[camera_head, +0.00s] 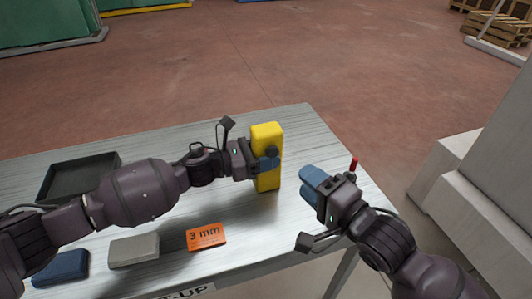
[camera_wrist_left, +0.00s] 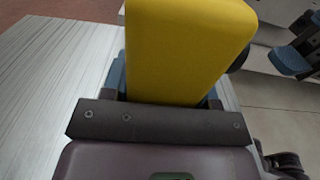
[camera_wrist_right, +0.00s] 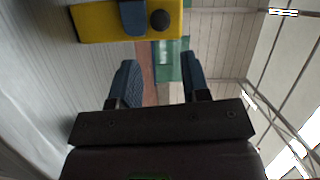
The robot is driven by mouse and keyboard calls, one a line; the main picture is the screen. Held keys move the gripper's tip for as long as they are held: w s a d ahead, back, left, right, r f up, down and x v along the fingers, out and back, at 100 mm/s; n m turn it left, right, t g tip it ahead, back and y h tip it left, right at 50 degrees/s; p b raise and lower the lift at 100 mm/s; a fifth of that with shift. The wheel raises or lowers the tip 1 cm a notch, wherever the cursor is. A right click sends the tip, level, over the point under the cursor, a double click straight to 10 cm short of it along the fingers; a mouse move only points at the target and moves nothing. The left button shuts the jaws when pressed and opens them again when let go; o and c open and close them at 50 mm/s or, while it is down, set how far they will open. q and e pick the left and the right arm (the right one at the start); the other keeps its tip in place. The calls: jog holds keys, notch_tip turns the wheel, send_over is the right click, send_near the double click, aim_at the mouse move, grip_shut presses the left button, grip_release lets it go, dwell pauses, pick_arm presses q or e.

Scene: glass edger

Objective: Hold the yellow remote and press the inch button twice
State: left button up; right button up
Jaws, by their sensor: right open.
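My left gripper (camera_head: 262,163) is shut on the remote, and the remote fills the jaws in the left wrist view (camera_wrist_left: 185,45). My right gripper (camera_head: 312,185) is to the right of the remote, apart from it, with its blue fingers open and empty. In the right wrist view the remote (camera_wrist_right: 100,22) lies across the top, with a black round button (camera_wrist_right: 160,19) beside a blue finger of my left gripper. Any lettering on the button cannot be read.
The metal table (camera_head: 304,126) carries a black tray (camera_head: 60,180), an orange "3 mm" card (camera_head: 206,237), a grey block (camera_head: 134,250) and a blue block (camera_head: 62,267). A small red-topped post (camera_head: 353,165) shows behind my right gripper. A pale machine base (camera_head: 460,180) stands at the right.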

pick_arm(q)
jog(key=c, duration=0.6)
pick_arm(e)
jog(key=shift+c, duration=0.3)
pick_arm(q)
jog(key=shift+c, duration=0.2)
pick_arm(e)
grip_shut()
dwell(0.7)
